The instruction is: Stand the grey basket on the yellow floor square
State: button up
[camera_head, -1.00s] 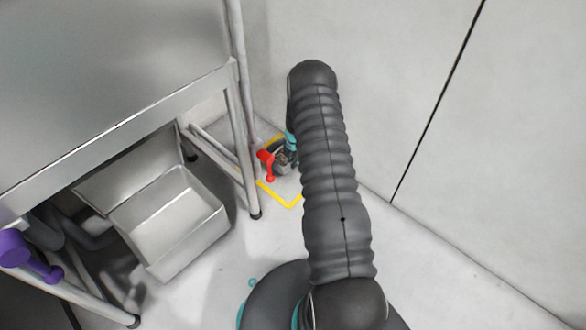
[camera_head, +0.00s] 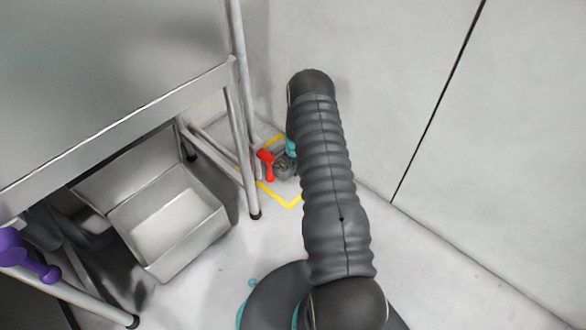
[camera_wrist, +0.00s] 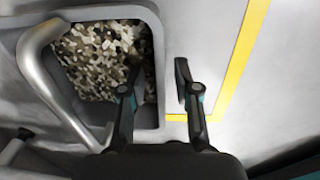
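The grey basket (camera_wrist: 156,45) fills the upper left of the wrist view, with a mottled black, white and tan filling inside. A bent grey bar (camera_wrist: 37,75) lies over its left side. In the head view the basket (camera_head: 284,171) is small and partly hidden by my arm. The yellow floor square (camera_wrist: 240,70) shows as tape along the basket's right and lower right. In the head view the square (camera_head: 275,194) surrounds the visible part of the basket. My gripper (camera_wrist: 155,80) has its fingers apart on either side of the basket's right wall. Contact cannot be told.
A steel table (camera_head: 130,127) stands at left, its leg (camera_head: 248,175) close to the square. A steel bin (camera_head: 170,225) sits under it. A red knobbed object (camera_head: 266,164) is beside the basket, and a purple one (camera_head: 30,258) is at far left. Walls close the right side.

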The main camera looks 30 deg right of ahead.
jog(key=s+a+r+m+t+p, duration=0.1)
jog(key=a+r+m, duration=0.1)
jog(key=r, duration=1.3)
jog(key=s+a+r+m+p, duration=0.1)
jog(key=a+r+m, duration=0.15)
jog(key=r, duration=1.15)
jog(key=s+a+r+m+t, duration=0.1)
jog(key=s+a+r+m, duration=0.2)
jog(key=r, duration=0.5)
jog(key=s+a+r+m, duration=0.2)
jog(key=s+a+r, duration=0.2)
jog(key=r, duration=0.3)
jog(key=s+a+r+m+t, duration=0.2)
jog(key=s+a+r+m, duration=0.45)
jog(key=s+r, duration=0.55)
jog(key=s+a+m, duration=0.1)
jog(key=s+m, duration=0.2)
jog(key=s, duration=0.4)
jog(key=s+a+m, duration=0.2)
jog(key=s+m, duration=0.1)
jog(key=s, duration=0.5)
jog(key=shift+s+a+r+t, duration=0.2)
jog(key=shift+a+t, duration=0.05)
jog(key=shift+t, duration=0.15)
